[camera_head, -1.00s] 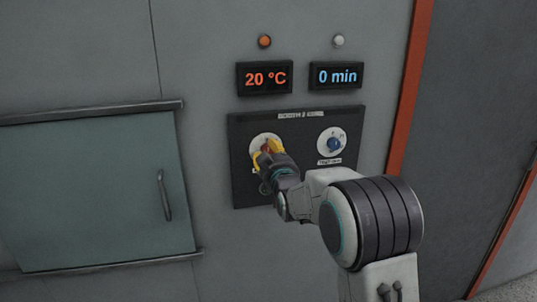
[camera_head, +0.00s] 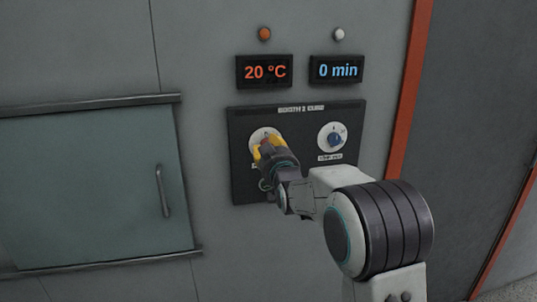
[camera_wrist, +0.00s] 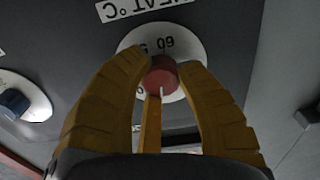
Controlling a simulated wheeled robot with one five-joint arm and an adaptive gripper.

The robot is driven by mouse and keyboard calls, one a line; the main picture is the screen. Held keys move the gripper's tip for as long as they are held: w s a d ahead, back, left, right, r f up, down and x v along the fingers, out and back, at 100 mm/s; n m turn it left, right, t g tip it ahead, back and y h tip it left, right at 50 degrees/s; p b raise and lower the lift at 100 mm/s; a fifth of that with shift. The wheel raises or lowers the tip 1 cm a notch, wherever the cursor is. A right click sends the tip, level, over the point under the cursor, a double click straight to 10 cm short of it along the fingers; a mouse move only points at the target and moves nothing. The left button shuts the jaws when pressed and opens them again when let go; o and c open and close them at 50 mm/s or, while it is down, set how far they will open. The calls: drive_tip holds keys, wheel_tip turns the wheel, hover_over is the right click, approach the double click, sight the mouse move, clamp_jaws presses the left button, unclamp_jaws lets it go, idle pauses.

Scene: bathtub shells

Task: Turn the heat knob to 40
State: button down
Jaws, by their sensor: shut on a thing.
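The heat knob (camera_wrist: 161,76) is red and sits on a round white dial (camera_wrist: 190,46) on the dark panel. In the wrist view the dial shows "60" beside the knob, and a "HEAT °C" label (camera_wrist: 140,8) appears upside down. My gripper (camera_wrist: 165,75) has its yellow fingers closed on both sides of the knob. In the head view my gripper (camera_head: 264,146) covers most of this dial (camera_head: 262,133). The red display (camera_head: 265,71) above reads 20 °C.
A blue knob (camera_head: 334,140) on its own white dial is to the right on the panel (camera_head: 300,112); it also shows in the wrist view (camera_wrist: 14,103). The blue display (camera_head: 336,69) reads 0 min. A closed hatch with a handle (camera_head: 162,190) is at the left.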

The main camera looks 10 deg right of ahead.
drive_tip(key=m+b, duration=0.2)
drive_tip(key=b, duration=0.1)
drive_tip(key=f+m+b, duration=0.1)
drive_tip(key=m+b, duration=0.2)
drive_tip(key=shift+a+f+b, duration=0.1)
drive_tip(key=shift+f+b, duration=0.05)
drive_tip(key=shift+b, duration=0.25)
drive_tip(key=m+b, duration=0.4)
drive_tip(key=b, duration=0.3)
drive_tip(key=shift+m, duration=0.4)
drive_tip(key=m+b, duration=0.1)
drive_tip(key=m, duration=0.1)
drive_tip(key=m+b, duration=0.1)
drive_tip(key=b, duration=0.1)
drive_tip(key=shift+r+m, duration=0.3)
drive_tip(key=shift+m, duration=0.1)
drive_tip(key=shift+a+r+m+b, duration=0.1)
drive_tip(key=shift+r+m+b, duration=0.1)
drive_tip(key=shift+m, duration=0.8)
drive_tip(key=shift+r+m+b, duration=0.1)
drive_tip(key=shift+m+b, duration=0.05)
drive_tip(key=shift+m, duration=0.85)
drive_tip(key=shift+r, duration=0.1)
drive_tip(key=c, duration=1.3)
unclamp_jaws()
drive_tip(key=shift+o, duration=1.3)
drive_tip(key=shift+w+a, duration=0.15)
drive_tip(key=shift+o, duration=1.1)
